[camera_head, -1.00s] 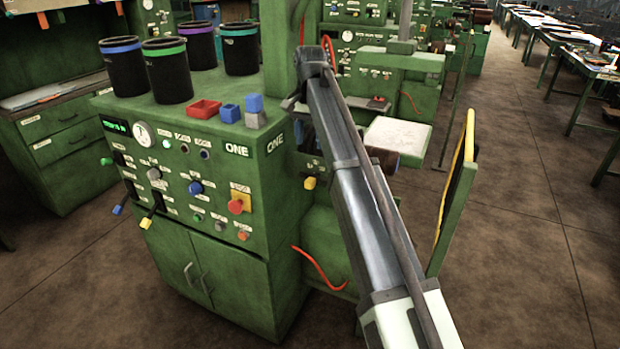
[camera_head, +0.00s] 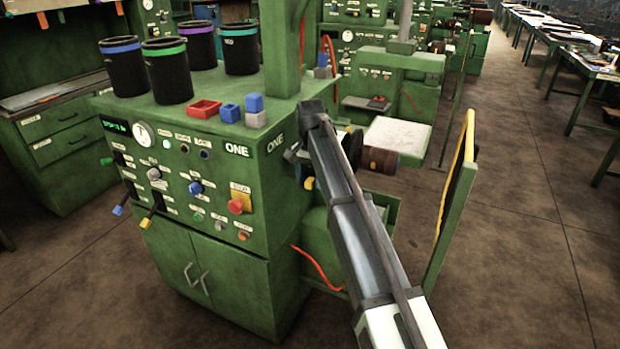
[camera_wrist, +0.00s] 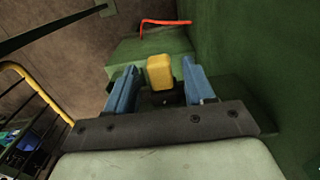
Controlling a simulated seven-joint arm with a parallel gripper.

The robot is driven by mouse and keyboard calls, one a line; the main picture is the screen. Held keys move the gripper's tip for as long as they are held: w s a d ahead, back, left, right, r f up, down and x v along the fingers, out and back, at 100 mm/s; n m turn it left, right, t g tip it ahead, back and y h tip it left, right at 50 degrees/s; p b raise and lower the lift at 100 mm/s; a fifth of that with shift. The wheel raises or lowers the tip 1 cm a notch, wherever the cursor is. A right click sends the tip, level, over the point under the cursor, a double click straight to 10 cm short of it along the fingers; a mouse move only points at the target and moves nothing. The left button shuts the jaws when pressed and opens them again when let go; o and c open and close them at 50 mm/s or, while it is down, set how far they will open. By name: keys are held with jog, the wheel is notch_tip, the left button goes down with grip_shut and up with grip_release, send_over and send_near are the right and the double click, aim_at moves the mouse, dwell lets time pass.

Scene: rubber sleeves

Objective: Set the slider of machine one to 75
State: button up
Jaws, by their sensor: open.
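Machine one (camera_head: 236,220) is a green cabinet marked ONE, with a sloped control panel on its front. A yellow block-shaped knob (camera_head: 309,183) stands out at its right side; I take it for the slider's handle, but no scale is readable. In the wrist view the yellow knob (camera_wrist: 160,72) lies between the two blue fingers of my gripper (camera_wrist: 159,66). The fingers are open, with a gap on each side of the knob. In the head view my gripper is mostly hidden behind my arm and the machine's edge.
A green panel with a yellow edge (camera_head: 467,140) stands to the right. A red cable (camera_head: 318,268) hangs below the knob.

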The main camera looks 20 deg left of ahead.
jog(key=shift+f, duration=0.1)
jog(key=shift+c, duration=0.2)
grip_shut()
jog(key=shift+a, duration=0.1)
dwell(0.4)
